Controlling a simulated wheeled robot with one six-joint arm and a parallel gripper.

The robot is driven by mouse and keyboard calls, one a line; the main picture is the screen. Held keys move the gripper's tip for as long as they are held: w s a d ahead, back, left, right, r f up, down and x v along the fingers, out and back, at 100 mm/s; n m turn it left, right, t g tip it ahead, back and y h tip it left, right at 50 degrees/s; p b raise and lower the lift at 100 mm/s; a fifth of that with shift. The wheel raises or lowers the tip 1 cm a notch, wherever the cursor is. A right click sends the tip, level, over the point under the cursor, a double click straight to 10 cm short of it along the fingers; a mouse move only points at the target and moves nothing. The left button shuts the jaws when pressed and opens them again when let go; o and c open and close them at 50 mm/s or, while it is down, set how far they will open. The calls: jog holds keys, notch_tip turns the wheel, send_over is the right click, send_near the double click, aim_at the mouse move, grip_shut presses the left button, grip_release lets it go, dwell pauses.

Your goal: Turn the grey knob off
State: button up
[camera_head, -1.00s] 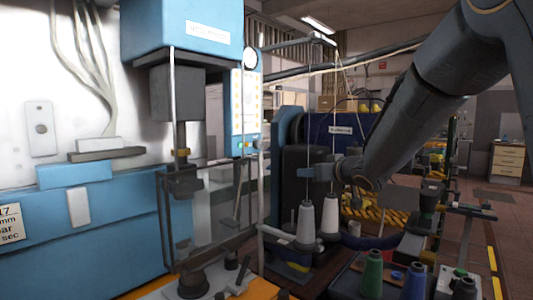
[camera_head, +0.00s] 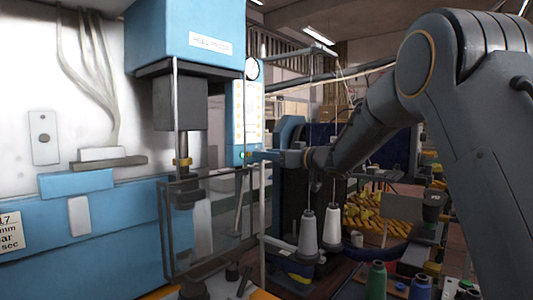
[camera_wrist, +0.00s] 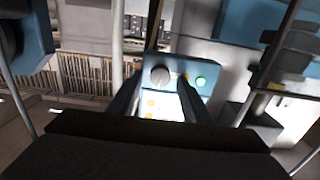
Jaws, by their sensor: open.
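The grey knob (camera_wrist: 160,76) is a round dial on the end of a blue control panel (camera_wrist: 181,67). In the wrist view it lies beyond and between the fingers of my gripper (camera_wrist: 158,92), with no visible contact. A green button (camera_wrist: 200,81) sits beside it, past the right finger. In the head view my gripper (camera_head: 262,156) is at the lower end of the panel (camera_head: 236,100). I cannot make out the knob there; the gripper seems to cover it. The gripper is open and empty.
The blue press (camera_head: 185,30) with its clear guard (camera_head: 215,225) stands left of my gripper. White thread cones (camera_head: 308,232) stand below my arm. A round gauge (camera_head: 252,68) is above the panel. Green and blue spools (camera_head: 376,280) are at the lower right.

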jog(key=shift+w+a, duration=0.15)
jog(key=shift+a, duration=0.05)
jog(key=c, duration=1)
jog(key=shift+c, duration=0.2)
